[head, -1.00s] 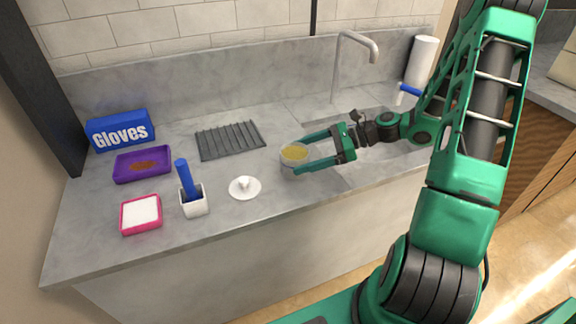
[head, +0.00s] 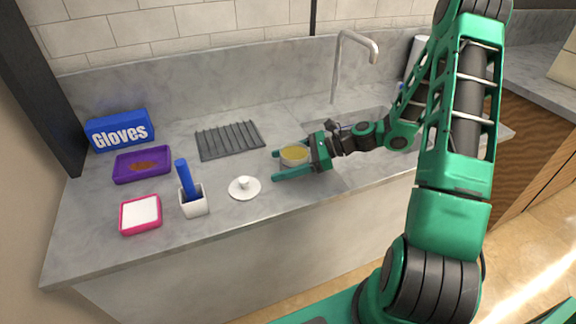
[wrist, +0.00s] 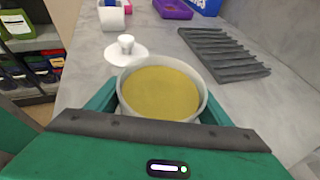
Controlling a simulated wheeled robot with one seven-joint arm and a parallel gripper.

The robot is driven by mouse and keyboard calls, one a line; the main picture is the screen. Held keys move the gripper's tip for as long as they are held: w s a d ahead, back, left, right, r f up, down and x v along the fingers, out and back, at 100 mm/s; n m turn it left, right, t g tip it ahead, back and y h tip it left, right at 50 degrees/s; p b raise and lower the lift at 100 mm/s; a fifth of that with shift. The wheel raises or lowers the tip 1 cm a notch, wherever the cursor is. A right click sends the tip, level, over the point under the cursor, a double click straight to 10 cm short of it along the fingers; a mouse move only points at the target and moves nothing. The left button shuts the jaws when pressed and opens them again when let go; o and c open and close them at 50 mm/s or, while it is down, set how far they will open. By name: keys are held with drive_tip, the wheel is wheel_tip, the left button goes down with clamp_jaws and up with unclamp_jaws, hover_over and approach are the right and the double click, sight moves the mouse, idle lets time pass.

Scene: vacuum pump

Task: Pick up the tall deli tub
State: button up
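The tall deli tub (head: 293,156) stands on the grey counter left of the sink, a pale round tub with a yellow-brown top or filling. It also shows in the wrist view (wrist: 160,92), close in front of the palm. My gripper (head: 275,165) has one finger on each side of the tub, with the fingertips reaching past it. The fingers look spread, with a gap to the near finger in the head view. The lower part of the tub is partly hidden by my gripper.
A white lid-like disc with a knob (head: 244,187) lies just left of the tub. A grey ribbed rack (head: 230,140) is behind it. A white holder with a blue handle (head: 193,203), a pink tray (head: 141,214), a purple tray (head: 142,164) and a gloves box (head: 119,131) stand farther left. The faucet (head: 356,42) rises behind.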

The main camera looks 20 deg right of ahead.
drive_tip(key=c, duration=0.7)
drive_tip(key=shift+r, duration=0.15)
